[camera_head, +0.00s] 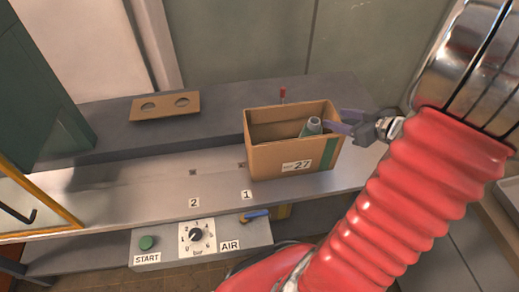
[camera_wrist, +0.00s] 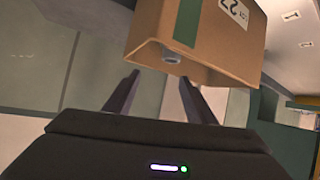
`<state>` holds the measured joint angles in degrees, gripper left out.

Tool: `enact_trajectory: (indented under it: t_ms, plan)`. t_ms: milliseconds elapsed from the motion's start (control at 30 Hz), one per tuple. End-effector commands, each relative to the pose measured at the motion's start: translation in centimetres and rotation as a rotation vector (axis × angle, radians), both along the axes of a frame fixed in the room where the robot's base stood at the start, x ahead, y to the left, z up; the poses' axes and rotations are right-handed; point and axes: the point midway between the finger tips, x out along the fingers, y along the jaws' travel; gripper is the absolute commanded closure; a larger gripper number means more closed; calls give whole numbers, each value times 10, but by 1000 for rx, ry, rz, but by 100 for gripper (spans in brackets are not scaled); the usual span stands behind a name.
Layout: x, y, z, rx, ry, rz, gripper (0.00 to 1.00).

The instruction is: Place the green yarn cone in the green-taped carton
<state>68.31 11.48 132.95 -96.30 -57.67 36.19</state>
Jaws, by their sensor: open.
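The carton (camera_head: 262,158) stands on the grey bench, open at the top, with a green tape strip down its front right and a label reading 27. It also shows in the wrist view (camera_wrist: 215,45). The green yarn cone (camera_head: 313,126) is inside the carton at its right end, with only its upper part showing. Its grey-looking tip shows at the carton's opening in the wrist view (camera_wrist: 172,57). My gripper (camera_head: 337,120) is open at the carton's right rim, beside the cone. In the wrist view its two fingers (camera_wrist: 158,78) are apart with nothing between them.
A brown board with two holes (camera_head: 165,106) lies on the raised back ledge. A control box (camera_head: 200,242) with a green START button, a dial and a blue AIR lever is at the bench front. The bench left of the carton is clear.

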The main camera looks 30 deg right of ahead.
Motion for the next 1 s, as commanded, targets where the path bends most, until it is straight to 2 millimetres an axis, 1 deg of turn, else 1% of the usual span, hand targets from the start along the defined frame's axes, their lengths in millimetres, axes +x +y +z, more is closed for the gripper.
enact_trajectory:
  t_ms: [33,200,367,500,667,767,867,967,1000]
  plan:
    - [11,0,9,-43,-1,-15,50]
    - [45,-4,41,-191,6,-119,50]
    - [66,1,75,-293,13,-225,50]
    - [74,15,101,-344,28,-312,50]
    - [74,40,124,-360,58,-395,50]
    - [68,62,133,-347,86,-435,50]
    - [59,87,139,-322,123,-462,50]
    - [47,116,140,-283,168,-472,50]
    - [42,128,139,-264,189,-472,50]
